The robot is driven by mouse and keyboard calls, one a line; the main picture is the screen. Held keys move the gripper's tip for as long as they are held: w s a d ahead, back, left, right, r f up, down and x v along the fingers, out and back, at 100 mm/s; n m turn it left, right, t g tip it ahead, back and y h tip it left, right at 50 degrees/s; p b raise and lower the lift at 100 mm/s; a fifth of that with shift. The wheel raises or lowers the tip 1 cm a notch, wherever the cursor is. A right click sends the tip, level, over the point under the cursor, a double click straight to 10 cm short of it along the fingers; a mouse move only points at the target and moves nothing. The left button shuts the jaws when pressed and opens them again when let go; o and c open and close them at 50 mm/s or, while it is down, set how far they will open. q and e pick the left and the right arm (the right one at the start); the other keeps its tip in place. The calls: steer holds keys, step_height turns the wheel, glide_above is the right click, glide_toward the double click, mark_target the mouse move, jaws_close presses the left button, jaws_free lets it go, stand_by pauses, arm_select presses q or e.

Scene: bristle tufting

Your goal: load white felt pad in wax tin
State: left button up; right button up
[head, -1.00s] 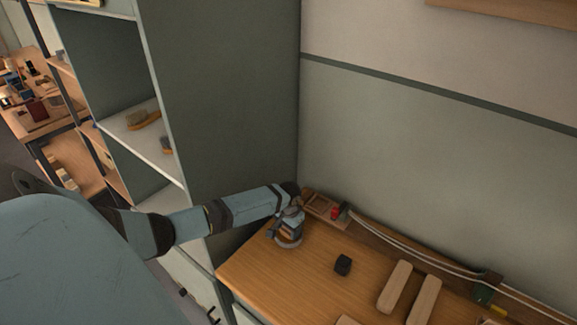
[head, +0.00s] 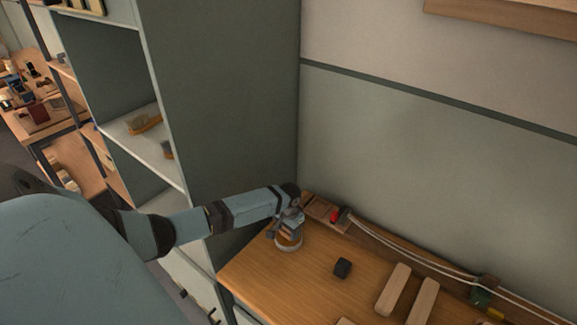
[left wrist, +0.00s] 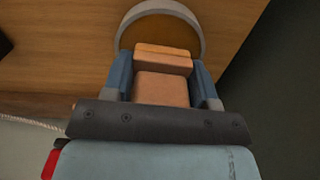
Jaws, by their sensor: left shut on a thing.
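My left gripper (head: 289,233) is at the far left end of the wooden bench, above a round, pale grey rim that I take for the wax tin (left wrist: 201,38). In the left wrist view, the left gripper (left wrist: 164,75) is shut on a tan block (left wrist: 164,88), which looks like the back of the felt pad. No white felt face shows; it is hidden underneath. The rim curves beyond the block and is partly covered by it. I cannot tell whether the block touches the tin's contents. My right gripper is not in view.
A small black block (head: 343,267) and two long pale wooden blocks (head: 393,289) lie on the bench (head: 255,275) to the right. A wooden tray (head: 319,209) and a red item (head: 336,216) stand at the back by the wall. A tall cabinet (head: 225,110) closes off the left.

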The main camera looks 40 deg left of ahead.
arm_select(q)
steer(key=shift+r+p, duration=1.65)
steer(key=shift+r, duration=1.2)
